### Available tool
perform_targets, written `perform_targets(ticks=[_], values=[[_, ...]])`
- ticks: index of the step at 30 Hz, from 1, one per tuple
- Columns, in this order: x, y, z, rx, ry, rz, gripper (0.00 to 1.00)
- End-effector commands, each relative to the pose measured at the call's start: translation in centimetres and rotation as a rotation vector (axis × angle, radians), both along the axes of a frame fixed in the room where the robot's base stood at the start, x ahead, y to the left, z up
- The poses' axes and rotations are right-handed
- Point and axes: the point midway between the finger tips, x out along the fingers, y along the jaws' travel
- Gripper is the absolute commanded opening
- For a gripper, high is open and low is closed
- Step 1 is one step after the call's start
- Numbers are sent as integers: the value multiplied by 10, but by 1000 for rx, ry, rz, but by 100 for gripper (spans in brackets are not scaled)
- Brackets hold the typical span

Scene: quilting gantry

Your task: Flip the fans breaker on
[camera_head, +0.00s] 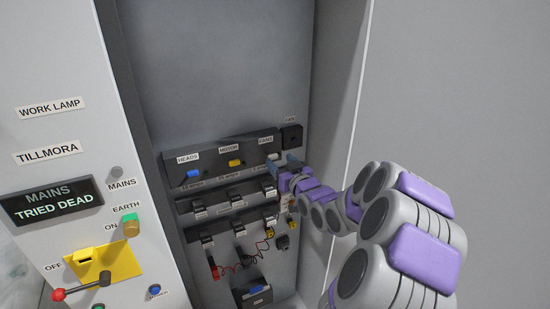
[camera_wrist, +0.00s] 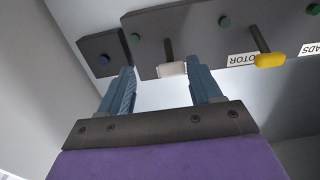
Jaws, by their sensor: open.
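The fans breaker has a white handle (camera_head: 273,157) just under its FANS label (camera_head: 266,140), at the right end of the top breaker row. In the wrist view its white handle (camera_wrist: 172,69) on a dark stem shows between my fingertips. My gripper (camera_head: 285,164) reaches in from the right. In the wrist view my gripper (camera_wrist: 164,78) is open, with one blue finger on each side of the white handle. I see a gap on the right side. Contact on the left is unclear.
The yellow motor handle (camera_head: 235,162) and blue heads handle (camera_head: 194,173) sit left in the same row. A small black box (camera_head: 291,136) is just right of it. Lower breaker rows (camera_head: 228,207) and red wiring lie below. The cabinet's right wall is close to my arm.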

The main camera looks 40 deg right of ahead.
Motion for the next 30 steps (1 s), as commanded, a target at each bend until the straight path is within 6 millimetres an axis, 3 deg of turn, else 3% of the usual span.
perform_targets(ticks=[3, 9, 20, 30], values=[[18, 2, 0, -2, -1, 2, 62], [35, 2, 3, -6, -1, 1, 62], [38, -7, 0, 1, 0, 0, 62], [38, -4, 2, -1, -2, -2, 31]])
